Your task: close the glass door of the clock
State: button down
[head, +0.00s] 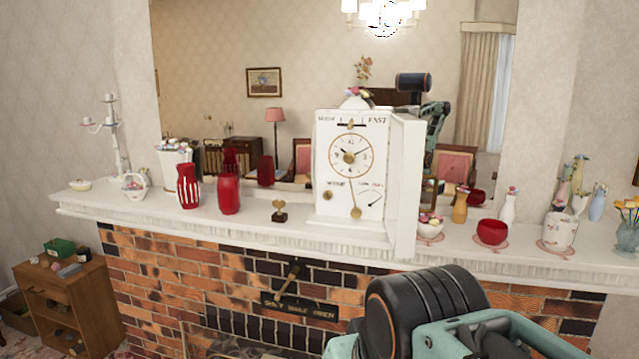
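The white clock (322,165) stands upright on the mantel, with a round gold-rimmed dial, a pendulum and printed lettering on its front. Its door (406,190) is a tall white-framed panel at the clock's right side. It stands open, swung out toward me and seen almost edge-on, so its glass cannot be made out. The clock's face is uncovered. My arm shows at the lower right, below and in front of the mantel. My gripper is not in view, so its place relative to the door cannot be told.
The mantel shelf (290,227) holds red vases (228,190) and a small gold ornament (279,211) left of the clock. A flower bowl (430,226), a red bowl (492,232) and several vases stand to the right. A mirror (210,90) rises behind. The space before the clock face looks clear.

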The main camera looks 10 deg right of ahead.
aim_at(405, 177)
jog(key=k+l, duration=0.1)
jog(key=l, duration=0.25)
jog(key=k+l, duration=0.1)
jog(key=l, duration=0.25)
jog(key=k+l, duration=0.1)
jog(key=l, duration=0.25)
jog(key=k+l, duration=0.15)
jog(key=l, duration=0.2)
